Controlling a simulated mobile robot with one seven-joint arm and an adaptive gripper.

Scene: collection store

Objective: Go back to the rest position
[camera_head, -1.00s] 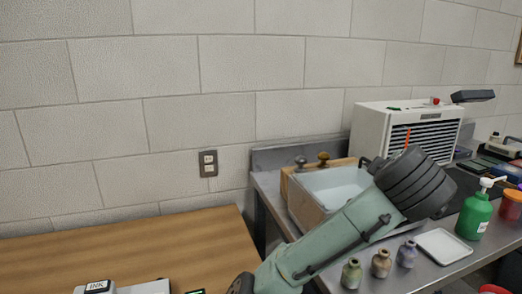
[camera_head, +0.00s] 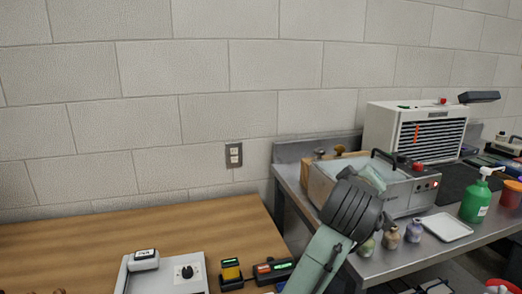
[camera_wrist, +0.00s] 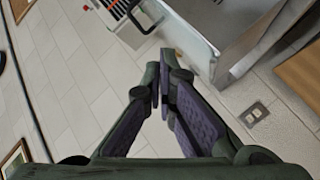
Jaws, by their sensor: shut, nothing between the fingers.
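My gripper (camera_wrist: 160,85) shows in the wrist view with its two dark fingers together and nothing between them. It is clear of any surface there, with the tiled wall and the bench behind it. In the head view my green and dark grey arm rises from the bottom centre in front of the steel bench (camera_head: 385,262).
The bench holds a steel bath (camera_head: 400,192), a white slatted unit (camera_head: 392,128), small jars (camera_head: 391,237), a white tray (camera_head: 447,227) and a green pump bottle (camera_head: 476,202). A wooden table (camera_head: 130,230) at left carries a white device (camera_head: 168,276) and small displays (camera_head: 272,268).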

